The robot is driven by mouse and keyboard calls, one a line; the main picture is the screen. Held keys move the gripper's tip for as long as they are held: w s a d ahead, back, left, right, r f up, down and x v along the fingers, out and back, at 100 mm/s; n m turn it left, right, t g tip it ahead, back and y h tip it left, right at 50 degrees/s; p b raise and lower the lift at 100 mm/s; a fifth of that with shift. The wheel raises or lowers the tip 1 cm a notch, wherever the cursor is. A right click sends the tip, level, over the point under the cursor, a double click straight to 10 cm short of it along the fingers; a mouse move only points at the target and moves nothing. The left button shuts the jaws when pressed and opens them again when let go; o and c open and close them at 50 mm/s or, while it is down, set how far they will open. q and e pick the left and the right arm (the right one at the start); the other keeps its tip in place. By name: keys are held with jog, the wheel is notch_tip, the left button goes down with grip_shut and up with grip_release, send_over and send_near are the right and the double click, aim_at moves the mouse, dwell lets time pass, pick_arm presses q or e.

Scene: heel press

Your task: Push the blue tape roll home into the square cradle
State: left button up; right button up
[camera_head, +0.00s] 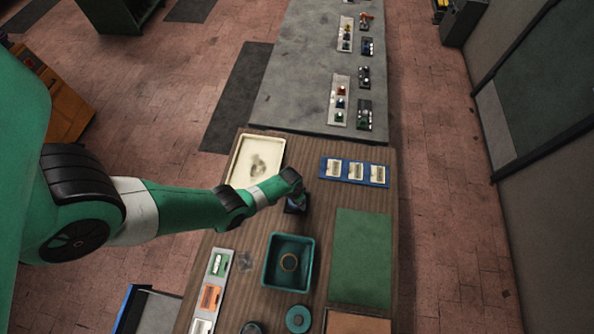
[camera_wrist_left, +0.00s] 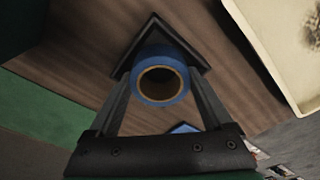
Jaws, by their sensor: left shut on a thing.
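The blue tape roll (camera_wrist_left: 161,101) shows in the left wrist view with its round hole facing the camera. My left gripper (camera_wrist_left: 160,84) is shut on it, one finger on each side. The dark square cradle (camera_wrist_left: 136,40) sits on the wooden table behind the roll and appears as a diamond. The roll overlaps the cradle's near part, and I cannot tell how deep it sits. In the head view, my left gripper (camera_head: 297,192) is over the dark cradle (camera_head: 295,209), and the arm hides the roll. My right gripper is not in view.
A cream tray (camera_head: 237,180) lies behind the arm. A blue rack with pale blocks (camera_head: 354,184) is at the back right. A teal bin (camera_head: 270,285) with a ring inside stands in front. A green mat (camera_head: 362,258) lies right; another roll (camera_head: 298,318) is near the front.

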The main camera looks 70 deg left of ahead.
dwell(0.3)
pick_arm(q)
jog(key=o, duration=1.2)
jog(key=shift+f, duration=0.1)
jog(key=shift+c, duration=0.2)
